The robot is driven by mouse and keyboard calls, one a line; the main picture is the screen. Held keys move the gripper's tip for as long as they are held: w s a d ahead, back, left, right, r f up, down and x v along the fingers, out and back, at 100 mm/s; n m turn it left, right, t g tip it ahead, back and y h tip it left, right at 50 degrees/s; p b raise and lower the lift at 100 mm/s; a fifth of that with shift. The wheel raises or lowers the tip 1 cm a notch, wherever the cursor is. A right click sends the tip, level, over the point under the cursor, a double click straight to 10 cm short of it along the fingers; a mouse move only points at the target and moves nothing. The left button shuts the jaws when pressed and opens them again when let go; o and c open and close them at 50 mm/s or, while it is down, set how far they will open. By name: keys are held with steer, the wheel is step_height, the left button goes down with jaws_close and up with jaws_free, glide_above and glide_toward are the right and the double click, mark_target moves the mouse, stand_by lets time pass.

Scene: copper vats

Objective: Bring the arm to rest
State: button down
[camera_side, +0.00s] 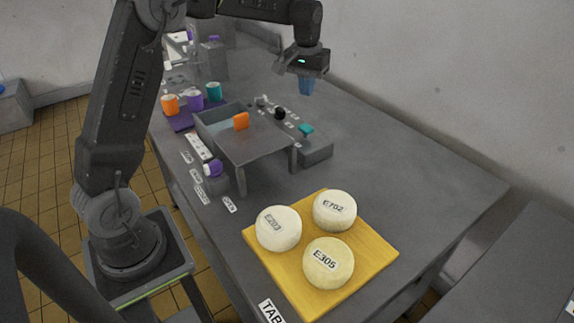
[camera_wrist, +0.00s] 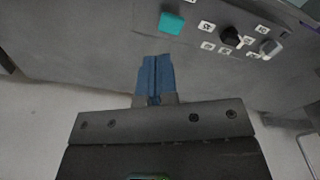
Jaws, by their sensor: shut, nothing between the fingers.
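My gripper (camera_side: 306,87) hangs in the air above the far side of the grey table (camera_side: 410,165), beyond the control panel. Its blue fingers point down and are shut together with nothing between them. The wrist view also shows the blue fingers (camera_wrist: 155,76) closed against each other. The arm is raised and bent, reaching over the table from its base at the left. The fingers do not appear to touch anything.
A panel with a black knob (camera_side: 280,113) and a teal piece (camera_side: 306,129) lies below the gripper. An orange block (camera_side: 241,121) stands on a grey housing. Several cups stand on a purple mat (camera_side: 180,122). Cheese wheels lie on a yellow board (camera_side: 374,257). A wall rises behind the table.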

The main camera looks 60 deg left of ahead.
steer(key=s+d+r+m+t, duration=0.2)
steer(key=s+d+r, duration=0.4)
steer(key=s, duration=0.2)
steer(key=s+d+f+m+t, duration=0.1)
steer(key=s+d, duration=0.3)
steer(key=s, duration=0.6)
steer(key=s+d+f+m+t, duration=0.1)
steer(key=s+d, duration=0.3)
steer(key=s, duration=0.6)
steer(key=shift+s+f+m+t, duration=0.2)
steer(key=shift+s+m+t, duration=0.15)
steer(key=shift+m+t, duration=0.2)
